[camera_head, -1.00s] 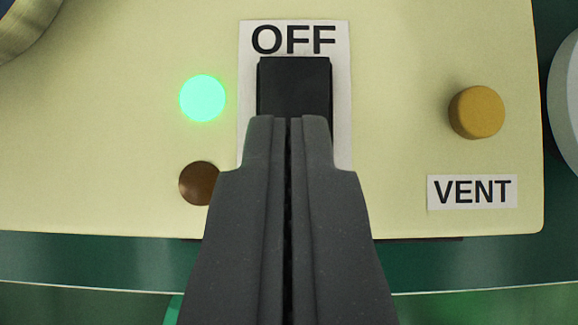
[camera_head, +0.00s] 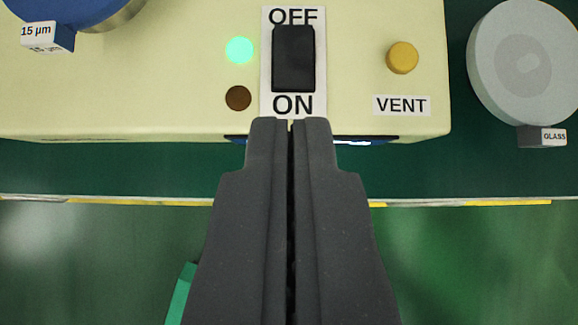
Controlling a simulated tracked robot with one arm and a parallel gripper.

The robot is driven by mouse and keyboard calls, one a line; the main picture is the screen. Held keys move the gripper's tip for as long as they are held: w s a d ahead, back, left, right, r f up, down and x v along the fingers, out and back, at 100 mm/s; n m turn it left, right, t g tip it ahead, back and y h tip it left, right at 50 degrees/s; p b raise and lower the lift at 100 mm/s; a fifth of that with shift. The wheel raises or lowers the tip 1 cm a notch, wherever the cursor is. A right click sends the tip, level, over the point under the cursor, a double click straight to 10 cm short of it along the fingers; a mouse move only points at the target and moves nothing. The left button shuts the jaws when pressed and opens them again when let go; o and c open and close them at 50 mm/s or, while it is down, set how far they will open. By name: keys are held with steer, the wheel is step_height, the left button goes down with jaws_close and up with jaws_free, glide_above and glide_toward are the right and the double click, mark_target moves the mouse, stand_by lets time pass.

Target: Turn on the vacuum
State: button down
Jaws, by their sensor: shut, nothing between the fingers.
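The vacuum switch is a black rocker (camera_head: 293,58) on a white plate, with OFF printed above it and ON below it. It sits on the cream control panel (camera_head: 150,70). Which way the rocker is tipped is hard to tell from here. Left of it, a round green light (camera_head: 239,50) is lit and a brown light (camera_head: 238,97) below it is dark. My gripper (camera_head: 290,120) is shut and empty. Its tips appear just below the ON label and clear of the rocker.
A yellow VENT button (camera_head: 402,57) is right of the switch. A grey-white disc labelled GLASS (camera_head: 525,60) stands at the far right. A blue round piece marked 15 µm (camera_head: 65,10) is at the upper left. Green floor lies below the bench edge.

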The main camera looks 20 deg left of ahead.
steer(key=shift+s+f+v, duration=0.1)
steer(key=shift+s+v, duration=0.05)
steer(key=shift+v, duration=0.55)
steer(key=shift+s+f+v, duration=0.1)
steer(key=shift+f+v, duration=0.05)
steer(key=shift+v, duration=0.6)
steer(key=s+a+r+m+t+h, duration=0.1)
steer(key=s+r+t, duration=0.1)
steer(key=r, duration=1.1)
steer(key=s+r+t, duration=0.2)
steer(key=r, duration=1.1)
steer(key=s+r+m+t, duration=0.1)
steer(key=s+r, duration=0.5)
steer(key=r, duration=0.5)
steer(key=s+a+r+m+t+h, duration=0.1)
steer(key=s+r+t, duration=0.1)
steer(key=s+r, duration=0.5)
step_height(320, 180, up, 4)
steer(key=shift+s+a+m+t+h, duration=0.15)
steer(key=shift+s+m+t+h, duration=0.15)
steer(key=shift+s, duration=0.05)
